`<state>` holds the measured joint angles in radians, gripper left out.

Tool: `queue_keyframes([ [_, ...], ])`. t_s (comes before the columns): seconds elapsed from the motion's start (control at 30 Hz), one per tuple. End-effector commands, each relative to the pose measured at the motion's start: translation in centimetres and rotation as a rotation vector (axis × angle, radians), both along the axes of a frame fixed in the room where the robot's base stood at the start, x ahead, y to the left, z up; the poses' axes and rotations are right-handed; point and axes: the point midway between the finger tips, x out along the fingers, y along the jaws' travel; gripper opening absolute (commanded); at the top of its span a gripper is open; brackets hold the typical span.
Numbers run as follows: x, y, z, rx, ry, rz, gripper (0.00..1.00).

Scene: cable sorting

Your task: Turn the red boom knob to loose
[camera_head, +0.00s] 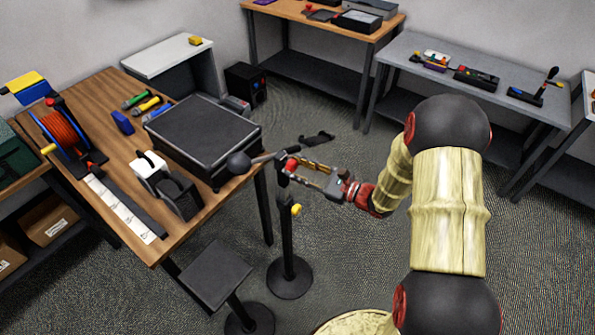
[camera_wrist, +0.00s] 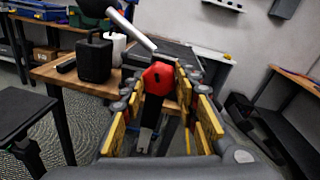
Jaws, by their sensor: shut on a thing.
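The red boom knob (camera_wrist: 158,79) is at the head of a black upright stand. In the wrist view it sits between the yellow-padded fingers of my gripper (camera_wrist: 172,88), which touch its sides. In the head view the knob (camera_head: 291,165) shows as a small red spot at the tips of my gripper (camera_head: 296,170). My gripper is shut on it, reaching in from the right. A grey boom (camera_wrist: 130,26) runs from the stand head up and to the left. In the head view the boom (camera_head: 262,159) ends in a dark ball. The knob's turn position cannot be told.
The wooden table (camera_head: 128,238) stands left of the stand, with a black flat-topped case (camera_head: 205,130), a cable reel (camera_head: 62,128) and a measuring strip (camera_head: 120,208). A black stool (camera_head: 214,273) stands in front. A yellow knob (camera_head: 296,210) is lower on the stand. Floor to the right is clear.

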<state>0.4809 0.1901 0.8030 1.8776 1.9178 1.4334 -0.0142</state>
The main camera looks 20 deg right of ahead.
Motion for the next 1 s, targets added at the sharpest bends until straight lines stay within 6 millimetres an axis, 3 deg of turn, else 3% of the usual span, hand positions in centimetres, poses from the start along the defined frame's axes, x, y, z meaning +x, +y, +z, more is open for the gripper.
queue_keyframes([
  [1.0,-0.12,0.19,-0.33,-0.756,-0.552,0.000,0.05],
])
